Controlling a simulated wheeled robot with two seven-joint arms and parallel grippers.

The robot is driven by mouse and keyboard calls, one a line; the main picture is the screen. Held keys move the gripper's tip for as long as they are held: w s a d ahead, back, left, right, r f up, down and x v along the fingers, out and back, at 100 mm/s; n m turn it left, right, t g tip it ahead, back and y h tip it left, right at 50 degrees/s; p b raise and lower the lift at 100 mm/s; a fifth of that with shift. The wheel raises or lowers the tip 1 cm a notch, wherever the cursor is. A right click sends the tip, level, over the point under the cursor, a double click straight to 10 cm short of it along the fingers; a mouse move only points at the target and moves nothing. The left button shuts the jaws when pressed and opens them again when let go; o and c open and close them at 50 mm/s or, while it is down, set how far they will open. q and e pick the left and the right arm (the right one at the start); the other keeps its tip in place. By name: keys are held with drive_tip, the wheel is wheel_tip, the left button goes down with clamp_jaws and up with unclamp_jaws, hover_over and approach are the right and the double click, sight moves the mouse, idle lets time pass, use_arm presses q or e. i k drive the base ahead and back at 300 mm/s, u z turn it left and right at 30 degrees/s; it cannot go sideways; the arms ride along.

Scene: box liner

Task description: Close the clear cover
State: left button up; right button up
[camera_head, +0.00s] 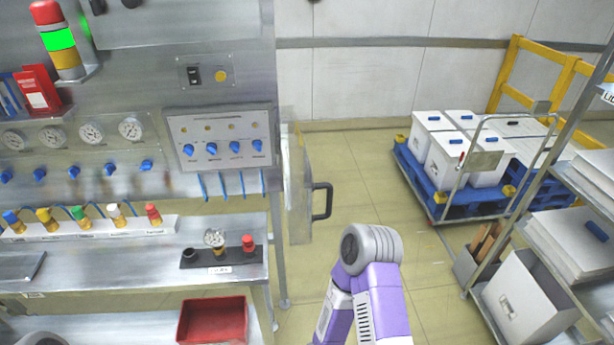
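The clear cover (300,190) is a see-through panel at the right edge of the metal workstation. It stands open, seen nearly edge-on, with a black handle (328,202) on its right side. The grey control panel (220,128) with blue knobs, left of it, is uncovered. A purple and grey arm link of mine rises from the bottom centre, below and right of the handle and apart from it in the picture. Neither gripper shows in the head view.
A shelf holds a black tray (192,262) with small fittings; a red bin (212,322) sits below. Right are a blue pallet cart (415,172) with white boxes and a metal rack (470,262). Floor (365,175) is clear between the cover and cart.

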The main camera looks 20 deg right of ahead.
sight(302, 168)
drive_tip(key=k, duration=1.5)
drive_tip(key=z, duration=1)
drive_tip(key=i, duration=1.7)
drive_tip(key=u, duration=0.85)
drive_tip(key=k, duration=0.4)
drive_tip(key=u, duration=0.3)
